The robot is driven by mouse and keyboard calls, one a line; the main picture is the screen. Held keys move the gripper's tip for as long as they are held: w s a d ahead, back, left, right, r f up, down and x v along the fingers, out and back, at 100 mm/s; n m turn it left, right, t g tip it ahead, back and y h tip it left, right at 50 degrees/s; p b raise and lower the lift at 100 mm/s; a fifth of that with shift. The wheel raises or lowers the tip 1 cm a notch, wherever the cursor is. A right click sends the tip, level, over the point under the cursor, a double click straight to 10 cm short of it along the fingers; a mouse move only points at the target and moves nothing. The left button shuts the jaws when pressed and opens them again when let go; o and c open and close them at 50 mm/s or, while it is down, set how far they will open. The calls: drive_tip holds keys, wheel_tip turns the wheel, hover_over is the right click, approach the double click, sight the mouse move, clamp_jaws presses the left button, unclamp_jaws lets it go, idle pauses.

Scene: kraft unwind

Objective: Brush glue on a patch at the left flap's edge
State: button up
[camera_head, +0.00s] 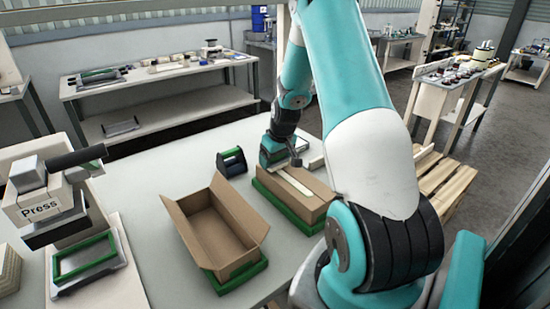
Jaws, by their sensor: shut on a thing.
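My gripper (285,158) is at the far end of the box on the right, low over its top. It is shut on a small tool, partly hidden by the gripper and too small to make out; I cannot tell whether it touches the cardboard. The right cardboard box (309,206) has its top flaps folded over and sits in a green tray (262,186). A pale strip (290,183) runs across its top. A second cardboard box (245,244) stands open and empty in another green tray (243,277). No glue patch can be made out.
A dark holder (231,162) stands behind the open box. A press (50,200) and a green frame (86,258) are at the left. A wooden pallet (447,184) lies right of the table. Table surface (145,185) is clear left of the boxes.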

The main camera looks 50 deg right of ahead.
drive_tip(key=shift+f+b, duration=0.35)
drive_tip(key=shift+f, duration=0.15)
idle(0.4)
drive_tip(key=shift+r, duration=0.15)
drive_tip(key=shift+s, duration=0.25)
drive_tip(key=shift+s+a, duration=0.1)
drive_tip(key=shift+s, duration=0.1)
drive_tip(key=shift+w+f, duration=0.2)
drive_tip(key=shift+w, duration=0.05)
idle(0.4)
drive_tip(key=shift+w, duration=0.1)
drive_tip(key=shift+w+r, duration=0.1)
idle(0.3)
drive_tip(key=shift+r, duration=0.1)
